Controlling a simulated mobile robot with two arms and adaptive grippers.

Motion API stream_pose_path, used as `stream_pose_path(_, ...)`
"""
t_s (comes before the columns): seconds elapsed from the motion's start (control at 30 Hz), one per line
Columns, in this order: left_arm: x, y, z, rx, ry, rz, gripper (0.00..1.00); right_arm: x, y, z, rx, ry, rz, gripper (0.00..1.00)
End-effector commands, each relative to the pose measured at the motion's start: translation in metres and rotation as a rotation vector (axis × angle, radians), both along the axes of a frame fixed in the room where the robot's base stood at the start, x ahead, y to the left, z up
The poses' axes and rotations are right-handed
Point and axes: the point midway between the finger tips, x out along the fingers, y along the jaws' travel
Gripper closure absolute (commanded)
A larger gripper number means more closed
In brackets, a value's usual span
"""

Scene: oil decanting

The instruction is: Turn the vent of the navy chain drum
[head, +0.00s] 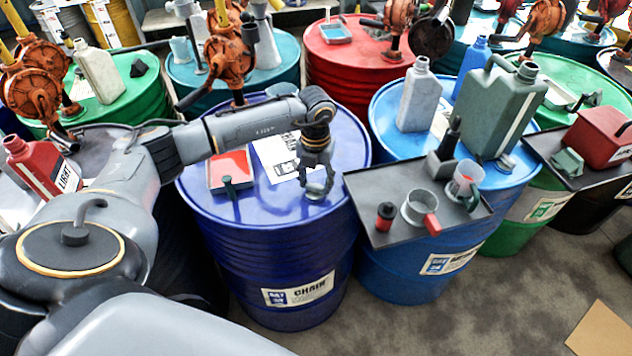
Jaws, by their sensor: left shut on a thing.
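The navy chain drum (270,240) stands upright in the middle, with a label (298,291) reading CHAIN on its side. My left arm reaches over its top from the left. My left gripper (316,180) points down at the right front part of the lid. It is shut on the vent (318,190), a small greyish round fitting on the lid, partly hidden by the fingers. My right gripper is not in view.
A dark tray (385,200) with cups adjoins at right. Green, teal, red and blue drums crowd around.

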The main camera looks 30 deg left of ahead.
Motion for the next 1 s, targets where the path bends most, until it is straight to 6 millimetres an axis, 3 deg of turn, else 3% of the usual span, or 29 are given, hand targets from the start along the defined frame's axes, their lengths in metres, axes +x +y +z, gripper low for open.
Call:
stream_pose_path(0.6,-0.0008,0.0026,0.0007,0.001,-0.002,0.584,0.83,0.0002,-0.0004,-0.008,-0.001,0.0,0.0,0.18)
stream_pose_path(1.0,-0.0015,0.0032,0.0009,0.0,-0.002,0.872,0.83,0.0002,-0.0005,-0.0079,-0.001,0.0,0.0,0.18)
